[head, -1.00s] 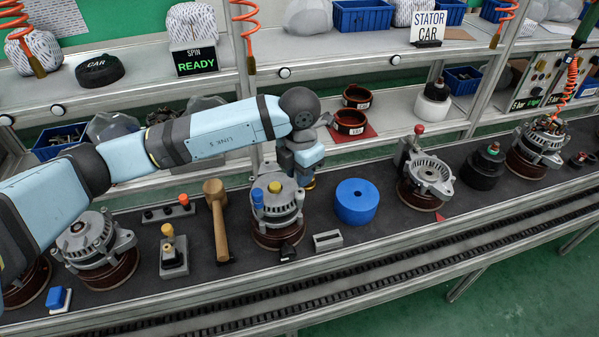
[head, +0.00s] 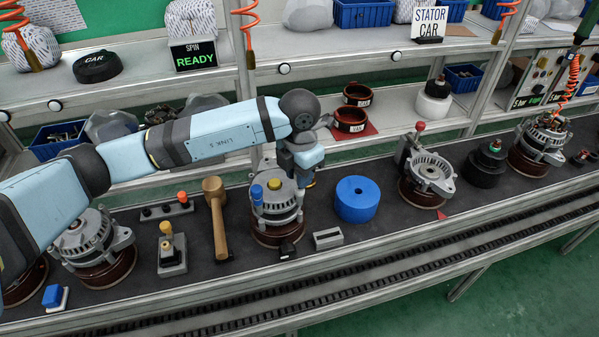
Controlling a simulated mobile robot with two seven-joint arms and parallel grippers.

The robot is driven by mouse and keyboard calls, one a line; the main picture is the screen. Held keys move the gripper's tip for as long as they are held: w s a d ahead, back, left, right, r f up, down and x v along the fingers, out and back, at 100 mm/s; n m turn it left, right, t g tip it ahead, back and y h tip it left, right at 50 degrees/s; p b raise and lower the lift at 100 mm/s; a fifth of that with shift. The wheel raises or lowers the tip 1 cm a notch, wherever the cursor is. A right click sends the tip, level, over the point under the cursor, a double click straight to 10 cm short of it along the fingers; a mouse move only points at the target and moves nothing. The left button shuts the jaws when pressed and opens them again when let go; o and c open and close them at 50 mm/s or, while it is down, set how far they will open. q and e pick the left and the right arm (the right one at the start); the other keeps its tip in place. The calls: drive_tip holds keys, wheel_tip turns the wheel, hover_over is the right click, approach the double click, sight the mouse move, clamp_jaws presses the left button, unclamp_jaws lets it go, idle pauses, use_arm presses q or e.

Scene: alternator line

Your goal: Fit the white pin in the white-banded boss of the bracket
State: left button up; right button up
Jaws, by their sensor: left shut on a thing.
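The alternator with its grey metal bracket (head: 288,205) stands upright on the dark bench, centre-left. A blue pin (head: 257,194) stands at its left side and a yellow cap (head: 274,184) is on its top. My left gripper (head: 307,179) reaches down just behind the bracket's right rear side, from the arm that crosses the picture. Its fingertips are mostly hidden behind the bracket. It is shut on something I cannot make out. I cannot pick out the white pin or the white-banded boss. My right gripper is not in view.
Other alternators stand at far left (head: 92,240) and right (head: 428,172). Shelves run behind.

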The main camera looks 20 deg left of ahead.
use_arm(q)
drive_tip(key=shift+f+b, duration=0.85)
drive_tip(key=shift+f, duration=0.25)
drive_tip(key=o, duration=1)
drive_tip(key=shift+r, duration=0.3)
wheel_tip(320, 180, up, 12)
drive_tip(key=shift+f+b, duration=0.1)
drive_tip(key=shift+b, duration=0.4)
drive_tip(key=shift+r, duration=0.75)
